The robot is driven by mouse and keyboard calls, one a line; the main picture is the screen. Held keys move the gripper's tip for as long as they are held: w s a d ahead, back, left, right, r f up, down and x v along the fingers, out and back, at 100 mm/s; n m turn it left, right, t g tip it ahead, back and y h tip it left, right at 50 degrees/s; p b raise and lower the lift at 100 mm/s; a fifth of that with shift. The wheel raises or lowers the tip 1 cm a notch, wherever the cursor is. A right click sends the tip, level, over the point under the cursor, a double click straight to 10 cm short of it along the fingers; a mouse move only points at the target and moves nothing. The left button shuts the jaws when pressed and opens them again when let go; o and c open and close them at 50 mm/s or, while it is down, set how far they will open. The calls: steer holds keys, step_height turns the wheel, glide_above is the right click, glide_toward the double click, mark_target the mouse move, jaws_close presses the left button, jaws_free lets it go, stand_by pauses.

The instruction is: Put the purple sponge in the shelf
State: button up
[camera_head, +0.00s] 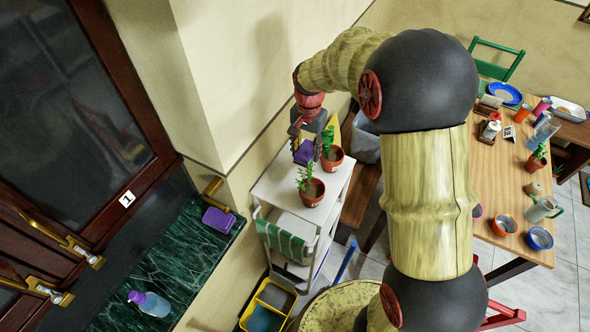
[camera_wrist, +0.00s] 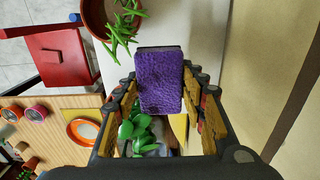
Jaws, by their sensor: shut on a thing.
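My gripper (camera_head: 304,138) is shut on a purple sponge (camera_head: 304,153) above the top of a white shelf unit (camera_head: 271,186). In the wrist view the sponge (camera_wrist: 160,82) sticks out between the two finger tips, its purple face toward the camera and a dark layer along one edge. From these views I cannot tell whether the sponge touches the shelf top. The lower levels of the shelf are partly hidden by a green striped cloth (camera_head: 284,241) on its front.
Two potted plants (camera_head: 311,192) (camera_head: 331,158) stand on the shelf top, close to my gripper. A second purple block (camera_head: 218,219) and a spray bottle (camera_head: 152,304) are on the green marble ledge. A yellow bucket (camera_head: 268,306) stands below. A cluttered wooden table (camera_head: 495,185) is at right.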

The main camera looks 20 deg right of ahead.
mark_target(305, 175)
step_height(305, 175, down, 10)
steer(key=shift+r, duration=0.1)
stand_by(0.4)
steer(key=shift+f, duration=0.25)
steer(key=o, duration=0.9)
steer(key=shift+o, duration=0.5)
steer(key=shift+r, duration=0.2)
